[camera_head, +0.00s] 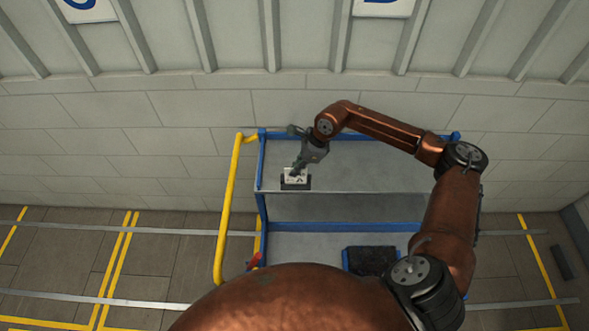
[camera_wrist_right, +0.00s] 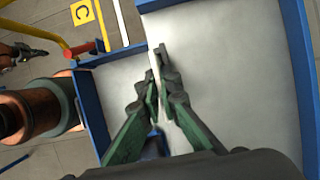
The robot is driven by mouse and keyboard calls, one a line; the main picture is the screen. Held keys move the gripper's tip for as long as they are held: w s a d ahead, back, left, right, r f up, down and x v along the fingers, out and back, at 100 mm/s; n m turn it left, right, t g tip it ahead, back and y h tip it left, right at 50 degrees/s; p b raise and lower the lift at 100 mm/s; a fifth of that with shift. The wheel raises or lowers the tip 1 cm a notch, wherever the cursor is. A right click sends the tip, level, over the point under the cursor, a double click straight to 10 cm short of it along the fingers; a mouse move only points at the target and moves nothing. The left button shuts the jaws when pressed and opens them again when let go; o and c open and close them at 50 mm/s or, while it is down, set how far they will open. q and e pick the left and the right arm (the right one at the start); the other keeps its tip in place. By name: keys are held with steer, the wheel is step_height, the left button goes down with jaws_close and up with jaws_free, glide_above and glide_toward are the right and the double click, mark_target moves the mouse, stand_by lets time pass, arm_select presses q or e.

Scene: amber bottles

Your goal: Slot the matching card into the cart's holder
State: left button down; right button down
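A white card (camera_head: 297,174) with a dark mark stands at the front left edge of the cart's top shelf, its lower part at a black holder (camera_head: 295,184). Whether it is seated inside the holder is too small to tell. My right gripper (camera_head: 295,168) reaches down from above with its fingertips at the card's upper edge. In the wrist view its fingers (camera_wrist_right: 163,62) are close together, with a thin pale edge between them. The cart (camera_head: 345,165) has grey shelves and blue edges. My left gripper (camera_wrist_right: 28,52) shows only small at the wrist view's left edge.
A yellow handle rail (camera_head: 228,205) rises at the cart's left side, with a red part (camera_head: 253,260) low beside it. The top shelf is otherwise clear. A block wall (camera_head: 120,150) stands behind.

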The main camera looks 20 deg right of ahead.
steer(key=c, duration=2.1)
jaws_free()
steer(key=v, duration=1.2)
